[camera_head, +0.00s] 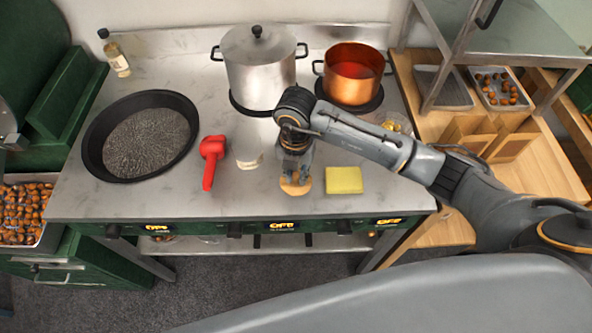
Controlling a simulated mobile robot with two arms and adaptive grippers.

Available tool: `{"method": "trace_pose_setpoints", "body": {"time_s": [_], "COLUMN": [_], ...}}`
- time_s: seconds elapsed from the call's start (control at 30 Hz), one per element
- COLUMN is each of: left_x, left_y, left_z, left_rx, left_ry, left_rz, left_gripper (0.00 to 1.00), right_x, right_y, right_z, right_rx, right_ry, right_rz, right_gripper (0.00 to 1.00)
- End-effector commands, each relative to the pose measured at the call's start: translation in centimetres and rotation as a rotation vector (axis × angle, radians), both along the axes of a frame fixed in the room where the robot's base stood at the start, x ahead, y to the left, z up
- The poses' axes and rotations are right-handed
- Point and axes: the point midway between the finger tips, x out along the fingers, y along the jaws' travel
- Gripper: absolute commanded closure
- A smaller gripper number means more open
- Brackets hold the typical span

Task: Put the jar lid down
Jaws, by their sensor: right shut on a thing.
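The jar lid (296,187) is a round, light-brown disc at the front of the grey counter, between the white jar and the yellow sponge. My right gripper (295,175) points down over it and is shut on it. The lid is at or just above the counter; I cannot tell whether it touches. My left gripper is not in view.
A yellow sponge (344,180) lies right of the lid. A red tool (210,162) and a black pan (140,178) are to the left. A steel pot (258,75) and a copper pot (351,82) stand behind.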

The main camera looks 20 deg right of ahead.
Motion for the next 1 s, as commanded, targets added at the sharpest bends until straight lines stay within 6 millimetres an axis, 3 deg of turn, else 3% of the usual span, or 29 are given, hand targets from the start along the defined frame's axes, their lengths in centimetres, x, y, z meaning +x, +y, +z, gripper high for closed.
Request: {"method": "trace_pose_setpoints", "body": {"time_s": [0.23, 0.27, 0.37, 0.77, 1.0], "left_x": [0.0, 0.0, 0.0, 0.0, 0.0], "left_y": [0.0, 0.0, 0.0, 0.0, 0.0], "left_z": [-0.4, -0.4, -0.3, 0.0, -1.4], "left_rx": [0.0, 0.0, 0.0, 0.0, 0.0], "left_ry": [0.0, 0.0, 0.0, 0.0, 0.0], "left_rz": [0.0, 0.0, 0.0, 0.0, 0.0], "left_gripper": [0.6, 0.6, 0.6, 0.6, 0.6], "right_x": [0.0, 0.0, 0.0, 0.0, 0.2], "right_y": [0.0, 0.0, 0.0, 0.0, 0.1], "right_z": [-0.4, -0.4, -0.3, 0.3, 4.3], "right_rx": [0.0, 0.0, 0.001, 0.001, 0.003], "right_ry": [0.0, 0.0, 0.001, -0.001, -0.007], "right_rz": [0.0, 0.0, 0.0, -0.001, 0.0], "right_gripper": [1.0, 0.78, 0.58, 0.57, 0.57]}}
